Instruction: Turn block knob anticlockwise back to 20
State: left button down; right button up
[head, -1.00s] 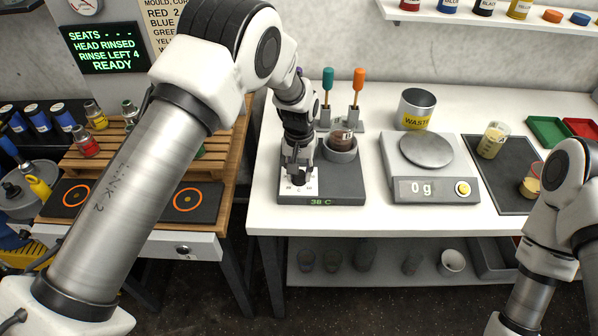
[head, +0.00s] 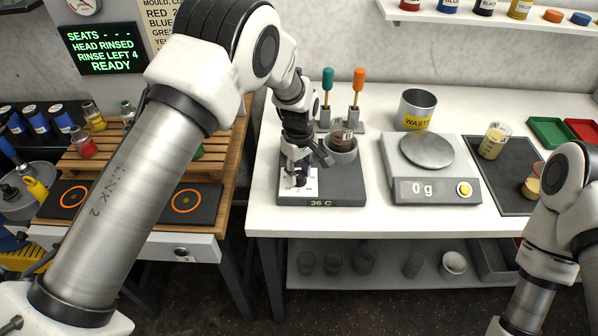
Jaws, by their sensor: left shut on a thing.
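The dark grey heating block (head: 345,186) stands near the front left of the white table. Its green display (head: 320,203) reads 36 C. A white dial plate (head: 309,190) sits at the block's left front, with the dark knob (head: 300,181) on it, mostly hidden by the gripper. My left gripper (head: 298,173) points down at the dial and is shut on the knob, its jaws turned slantwise. A glass beaker with dark red-brown contents (head: 342,136) stands in the round well at the block's right. My right gripper is outside the picture; only my right arm shows.
Teal (head: 327,83) and orange (head: 358,80) tools stand upright behind the block. A scale (head: 432,189) reading 0 g is to its right, with the waste can (head: 416,108) behind. A wooden rack (head: 165,158) stands left, across a gap.

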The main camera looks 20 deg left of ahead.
aim_at(299, 175)
pick_arm(q)
jog(key=c, duration=1.9)
grip_release()
jog(key=shift+s+f+n, duration=0.15)
jog(key=shift+f+n, duration=0.1)
jog(key=shift+n, duration=0.35)
jog(key=o, duration=1.2)
jog(key=shift+c, duration=0.2)
jog(key=shift+r, duration=0.1)
jog(key=shift+r, duration=0.2)
notch_tip(299, 175, up, 12)
jog(key=shift+f, duration=0.25)
